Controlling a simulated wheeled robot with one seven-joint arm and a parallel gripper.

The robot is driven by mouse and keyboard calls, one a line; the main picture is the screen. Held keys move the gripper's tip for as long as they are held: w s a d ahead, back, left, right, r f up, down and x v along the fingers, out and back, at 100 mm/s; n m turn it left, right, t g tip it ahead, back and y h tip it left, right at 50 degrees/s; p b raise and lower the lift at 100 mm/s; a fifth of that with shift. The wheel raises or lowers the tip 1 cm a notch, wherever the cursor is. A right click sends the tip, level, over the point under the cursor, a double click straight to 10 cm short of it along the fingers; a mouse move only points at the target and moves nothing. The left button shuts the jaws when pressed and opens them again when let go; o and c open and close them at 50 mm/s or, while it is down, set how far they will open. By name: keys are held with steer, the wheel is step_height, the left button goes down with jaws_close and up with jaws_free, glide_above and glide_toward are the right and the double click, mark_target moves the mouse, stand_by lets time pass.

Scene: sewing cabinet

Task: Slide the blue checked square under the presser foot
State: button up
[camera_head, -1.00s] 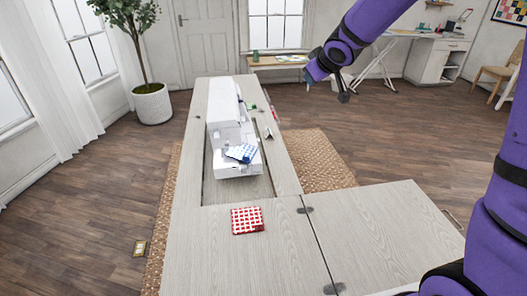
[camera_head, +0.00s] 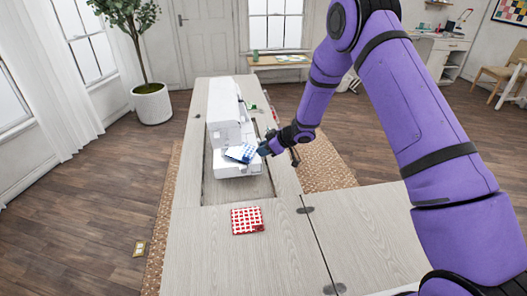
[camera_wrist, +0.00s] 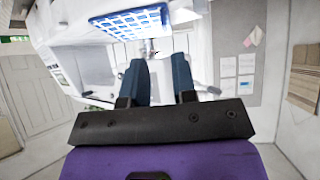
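The blue checked square (camera_head: 240,153) lies on the bed of the white sewing machine (camera_head: 226,128), at its front, slightly skewed. In the wrist view the blue checked square (camera_wrist: 131,22) shows at the top, beyond my fingertips. My gripper (camera_head: 265,148) is just right of the square in the head view. In the wrist view the two blue-grey fingers of my gripper (camera_wrist: 160,72) are apart with nothing visible between them. I cannot tell whether a finger touches the square. The presser foot is not clearly visible.
A red checked square (camera_head: 247,220) lies on the cabinet top (camera_head: 200,255) in front of the machine. Small items, one green, lie right of the machine. The cabinet's right leaf (camera_head: 365,230) is clear.

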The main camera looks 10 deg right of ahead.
steer(key=shift+s+x, duration=0.15)
steer(key=shift+x, duration=1.5)
steer(key=shift+s+x, duration=0.1)
steer(key=shift+x, duration=1.55)
steer(key=shift+f, duration=0.2)
jaws_close()
steer(key=shift+r, duration=0.15)
steer(key=shift+r, duration=2.4)
